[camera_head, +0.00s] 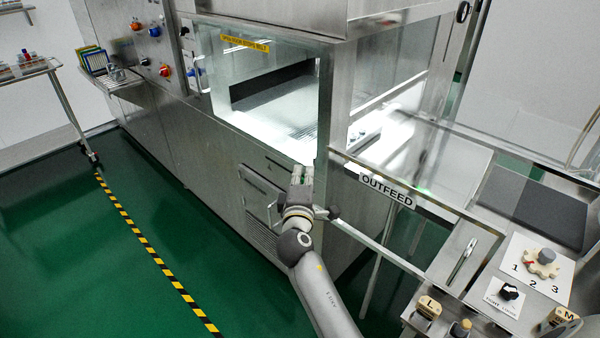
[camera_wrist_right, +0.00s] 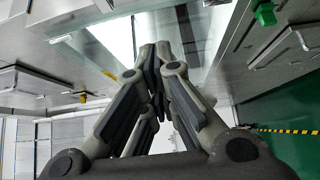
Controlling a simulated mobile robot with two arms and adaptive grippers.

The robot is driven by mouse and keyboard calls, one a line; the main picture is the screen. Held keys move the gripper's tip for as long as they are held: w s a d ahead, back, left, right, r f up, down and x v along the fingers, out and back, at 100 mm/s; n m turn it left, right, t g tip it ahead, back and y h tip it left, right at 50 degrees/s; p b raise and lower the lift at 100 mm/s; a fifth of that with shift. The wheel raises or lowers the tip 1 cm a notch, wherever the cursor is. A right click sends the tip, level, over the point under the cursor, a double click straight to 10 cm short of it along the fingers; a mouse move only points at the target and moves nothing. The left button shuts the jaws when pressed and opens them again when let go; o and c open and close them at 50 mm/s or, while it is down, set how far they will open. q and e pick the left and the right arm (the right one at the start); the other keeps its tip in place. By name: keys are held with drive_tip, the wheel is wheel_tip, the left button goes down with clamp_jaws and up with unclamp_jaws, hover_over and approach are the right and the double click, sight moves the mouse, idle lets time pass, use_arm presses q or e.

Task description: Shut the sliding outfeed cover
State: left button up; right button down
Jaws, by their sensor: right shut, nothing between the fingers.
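The outfeed section (camera_head: 387,190), labelled OUTFEED, runs along the right of the steel washer. A clear, glossy panel (camera_head: 425,148) lies over its left part and looks like the sliding cover; I cannot make out its edges or handle clearly. My right gripper (camera_head: 301,174) is in front of the washer's corner, left of the OUTFEED label. Its fingers are shut and empty. They also meet at the tips in the right wrist view (camera_wrist_right: 160,52), pointing towards the steel machine. Whether they touch it I cannot tell. My left gripper is not in view.
The washer's lit window (camera_head: 270,85) is behind my right gripper. A control panel with a numbered knob (camera_head: 541,262) and a dark mat (camera_head: 530,205) are at the right. The green floor (camera_head: 90,240) at the left is clear, with a striped line (camera_head: 150,255).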

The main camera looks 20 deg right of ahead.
use_arm(q)
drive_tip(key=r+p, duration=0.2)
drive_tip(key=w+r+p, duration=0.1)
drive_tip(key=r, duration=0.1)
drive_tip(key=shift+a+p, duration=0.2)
drive_tip(key=shift+p, duration=0.15)
use_arm(e)
drive_tip(key=w+d, duration=0.2)
drive_tip(key=d, duration=0.1)
drive_tip(key=w+d, duration=0.1)
drive_tip(key=d, duration=0.1)
drive_tip(key=shift+f, duration=0.15)
